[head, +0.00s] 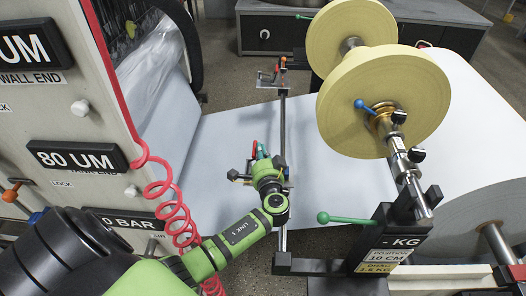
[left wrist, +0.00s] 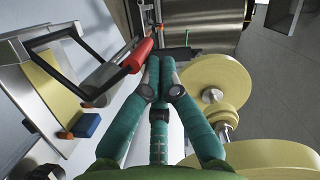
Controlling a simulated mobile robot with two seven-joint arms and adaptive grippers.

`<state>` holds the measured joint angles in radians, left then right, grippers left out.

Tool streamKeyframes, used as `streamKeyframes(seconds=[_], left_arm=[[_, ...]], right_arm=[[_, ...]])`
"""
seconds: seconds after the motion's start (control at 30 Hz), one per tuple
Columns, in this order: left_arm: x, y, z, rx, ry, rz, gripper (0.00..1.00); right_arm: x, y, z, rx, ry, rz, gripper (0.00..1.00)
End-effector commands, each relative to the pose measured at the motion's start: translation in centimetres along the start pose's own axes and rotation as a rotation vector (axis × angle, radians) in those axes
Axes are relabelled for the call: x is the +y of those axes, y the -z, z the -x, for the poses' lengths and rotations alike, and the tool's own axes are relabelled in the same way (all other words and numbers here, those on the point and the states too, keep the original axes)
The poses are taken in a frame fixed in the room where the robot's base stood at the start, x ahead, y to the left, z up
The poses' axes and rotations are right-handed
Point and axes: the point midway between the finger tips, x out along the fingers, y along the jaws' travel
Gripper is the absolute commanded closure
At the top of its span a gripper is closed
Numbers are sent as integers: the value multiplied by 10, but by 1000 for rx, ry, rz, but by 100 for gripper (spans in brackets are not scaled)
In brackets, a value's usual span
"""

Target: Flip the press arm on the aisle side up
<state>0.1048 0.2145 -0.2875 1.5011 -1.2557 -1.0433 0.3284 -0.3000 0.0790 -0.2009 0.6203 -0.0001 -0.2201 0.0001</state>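A press arm with a red grip (left wrist: 137,56) shows in the left wrist view, joined to a dark bar frame that reaches left over a yellow strip (left wrist: 57,85). My left gripper (left wrist: 161,64) has teal fingers with their tips close together, just right of the red grip. I see nothing between the tips; whether they touch the grip is unclear. In the head view my left gripper (head: 260,152) is over the near part of the cross rail, hiding most of the near press arm. A second small press arm (head: 271,75) is at the rail's far end. My right gripper is out of view.
Two yellow discs on a shaft (head: 385,100) stand right of the rail. A green-knobbed lever (head: 345,218) sticks out from the black stand. A red coiled hose (head: 175,205) hangs by the labelled panel (head: 75,158) at left. Pale paper web (head: 225,150) spreads below the rail.

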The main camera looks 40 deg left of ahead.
Motion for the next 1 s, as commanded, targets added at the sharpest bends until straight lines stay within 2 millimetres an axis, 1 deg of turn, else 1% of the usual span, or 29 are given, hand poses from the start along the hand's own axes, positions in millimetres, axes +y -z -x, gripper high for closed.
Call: streamKeyframes(seconds=[0.27, 0.7, 1.0], left_arm=[[-8, -15, -3, -6, -29, 117, 100], [-22, -43, -10, -7, -98, 386, 100], [-25, -52, -12, -7, -118, 461, 100]], right_arm=[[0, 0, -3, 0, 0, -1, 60], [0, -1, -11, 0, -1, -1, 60], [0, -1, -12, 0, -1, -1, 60]])
